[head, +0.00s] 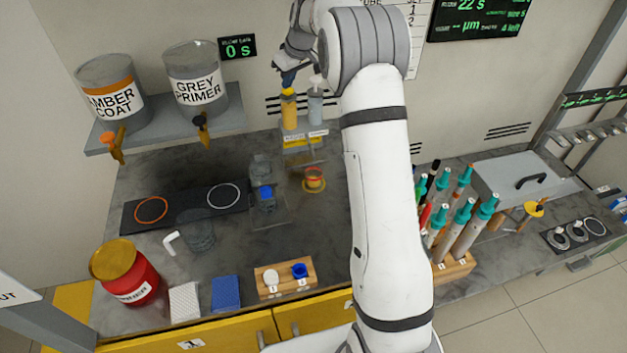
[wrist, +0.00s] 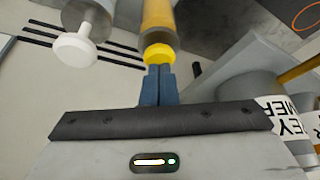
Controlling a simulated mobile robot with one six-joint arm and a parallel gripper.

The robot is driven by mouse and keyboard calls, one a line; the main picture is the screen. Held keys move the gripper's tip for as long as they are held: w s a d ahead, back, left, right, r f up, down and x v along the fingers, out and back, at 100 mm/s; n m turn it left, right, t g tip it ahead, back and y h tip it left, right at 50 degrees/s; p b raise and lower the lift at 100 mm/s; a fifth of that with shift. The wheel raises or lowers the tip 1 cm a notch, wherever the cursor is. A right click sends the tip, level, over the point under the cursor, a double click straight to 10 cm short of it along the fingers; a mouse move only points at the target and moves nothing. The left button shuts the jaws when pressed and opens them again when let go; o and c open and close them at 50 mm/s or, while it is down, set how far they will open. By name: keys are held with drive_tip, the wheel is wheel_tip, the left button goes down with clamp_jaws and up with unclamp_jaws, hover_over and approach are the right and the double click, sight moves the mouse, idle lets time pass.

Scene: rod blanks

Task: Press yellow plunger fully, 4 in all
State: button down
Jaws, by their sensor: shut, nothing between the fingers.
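The yellow plunger (head: 288,92) tops a yellow dispenser (head: 289,112) on a small stand against the back wall. It also shows in the wrist view as a yellow cap (wrist: 159,52) on the yellow cylinder. My gripper (head: 287,80) is just above it, fingers pointing down. In the wrist view my blue fingers (wrist: 158,68) are shut together with nothing between them, their tips at the cap. I cannot tell whether they touch it or how far it is pressed. A cup with an orange-red inside (head: 314,178) stands on the counter in front of the stand.
A grey dispenser (head: 315,107) with a white plunger (wrist: 74,49) stands close beside the yellow one. A shelf (head: 170,126) with paint tanks is to the left. A grey fixture with a blue part (head: 265,194) stands left of the cup. My arm hides part of the counter.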

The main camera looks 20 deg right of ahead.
drive_tip(key=shift+r+p, duration=1.2)
drive_tip(key=shift+r, duration=0.55)
drive_tip(key=shift+f, duration=0.25)
drive_tip(key=shift+f+b, duration=1.4)
drive_tip(key=shift+f, duration=0.25)
drive_tip(key=shift+r, duration=0.2)
drive_tip(key=shift+r+p, duration=1.3)
drive_tip(key=shift+r, duration=0.4)
